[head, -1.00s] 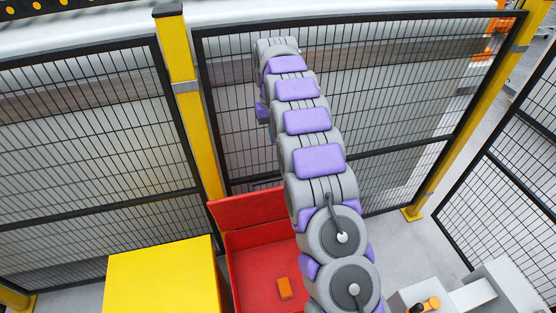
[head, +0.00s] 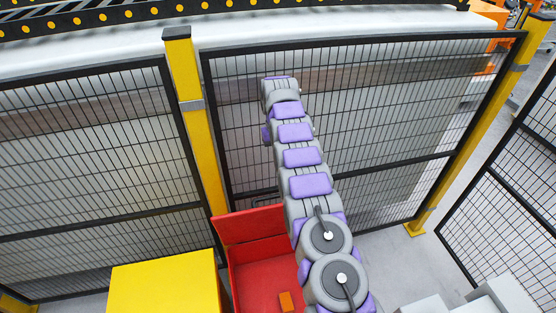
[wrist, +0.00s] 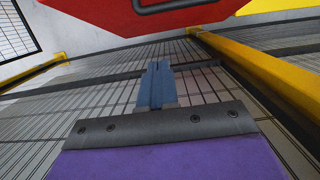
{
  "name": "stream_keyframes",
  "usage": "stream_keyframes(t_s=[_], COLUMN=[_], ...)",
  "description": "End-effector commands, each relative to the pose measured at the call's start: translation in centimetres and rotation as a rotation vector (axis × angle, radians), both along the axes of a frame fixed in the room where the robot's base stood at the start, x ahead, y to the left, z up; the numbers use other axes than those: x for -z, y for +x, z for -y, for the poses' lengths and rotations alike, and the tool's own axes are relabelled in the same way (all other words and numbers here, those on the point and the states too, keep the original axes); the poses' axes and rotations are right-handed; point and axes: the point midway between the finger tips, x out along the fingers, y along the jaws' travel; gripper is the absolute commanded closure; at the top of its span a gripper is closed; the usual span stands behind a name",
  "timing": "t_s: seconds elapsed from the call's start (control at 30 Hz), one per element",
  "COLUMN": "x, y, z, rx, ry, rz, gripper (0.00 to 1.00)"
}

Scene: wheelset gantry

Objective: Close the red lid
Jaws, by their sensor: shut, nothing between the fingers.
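The red lid (head: 249,225) stands raised at the back of the red box (head: 240,282) in the head view, so the box is open. In the wrist view the lid (wrist: 150,14) fills the top edge, with a dark handle (wrist: 176,5) on it. My gripper (wrist: 157,68) shows in the wrist view as blue fingers pressed together, with nothing between them. It is apart from the lid in that picture. In the head view my arm reaches over the box's right side toward the fence, and the gripper's fingers are hidden.
An orange block (head: 286,301) lies inside the box. A yellow box (head: 165,284) stands left of it. A mesh fence (head: 380,130) with yellow posts (head: 195,120) runs close behind the lid. Grey blocks (head: 500,296) are at the lower right.

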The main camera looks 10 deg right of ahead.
Motion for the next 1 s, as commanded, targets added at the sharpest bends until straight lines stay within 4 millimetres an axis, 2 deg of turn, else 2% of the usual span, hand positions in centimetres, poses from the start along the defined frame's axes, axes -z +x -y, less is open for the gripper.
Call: stream_keyframes(t_s=[0.03, 0.47, 0.63, 0.87, 1.0], x=[0.8, 3.9, 6.3, 8.1, 8.3], y=[-0.1, -0.7, -1.1, -1.6, -2.1], z=[0.0, 0.1, 0.1, 0.0, 0.0], rx=[0.0, 0.002, 0.001, 0.0, 0.0], ry=[0.0, -0.001, 0.0, 0.0, -0.001], rz=[0.001, 0.0, 0.0, -0.002, 0.002], gripper=[1.0, 1.0, 1.0, 1.0, 1.0])
